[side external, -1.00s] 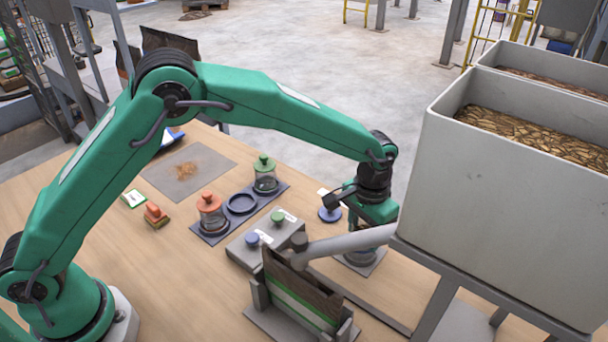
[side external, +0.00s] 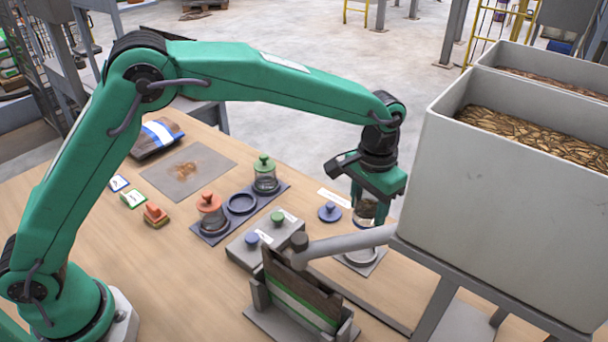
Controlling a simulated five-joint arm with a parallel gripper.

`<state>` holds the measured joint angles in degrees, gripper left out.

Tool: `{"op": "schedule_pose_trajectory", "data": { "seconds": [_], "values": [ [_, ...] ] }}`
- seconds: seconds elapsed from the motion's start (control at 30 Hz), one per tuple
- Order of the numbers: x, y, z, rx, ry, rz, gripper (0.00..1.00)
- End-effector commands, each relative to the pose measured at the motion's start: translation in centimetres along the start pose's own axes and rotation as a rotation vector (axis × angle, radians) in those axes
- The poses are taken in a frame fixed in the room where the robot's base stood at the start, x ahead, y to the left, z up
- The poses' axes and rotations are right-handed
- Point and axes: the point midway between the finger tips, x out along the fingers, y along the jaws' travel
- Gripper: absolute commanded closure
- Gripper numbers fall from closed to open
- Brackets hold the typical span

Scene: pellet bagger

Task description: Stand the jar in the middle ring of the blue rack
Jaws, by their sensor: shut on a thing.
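The blue rack (side external: 217,236) lies on the table with three rings in a row. Its middle ring (side external: 242,204) is empty. A glass jar with an orange lid (side external: 208,202) stands in the near-left ring, and one with a green lid (side external: 264,161) stands in the far-right ring. The fingers hide part of the jar.
A blue lid (side external: 330,212) lies on the table between the rack and the jar. A grey button box (side external: 255,250), a spout pipe (side external: 345,243) and a bag in a holder (side external: 300,295) stand in front. A large hopper (side external: 510,190) blocks the right.

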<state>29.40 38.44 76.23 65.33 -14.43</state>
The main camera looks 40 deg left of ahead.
Motion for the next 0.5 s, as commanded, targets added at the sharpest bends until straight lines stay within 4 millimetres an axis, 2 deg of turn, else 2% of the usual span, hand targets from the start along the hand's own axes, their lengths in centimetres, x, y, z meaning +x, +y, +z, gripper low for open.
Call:
{"op": "schedule_pose_trajectory", "data": {
  "seconds": [0.27, 0.5],
  "values": [
    [-0.1, -0.2, 0.1, 0.000, 0.001, 0.000, 0.82],
    [-0.5, -2.4, 1.1, -0.003, 0.002, 0.000, 0.82]
  ]
}}
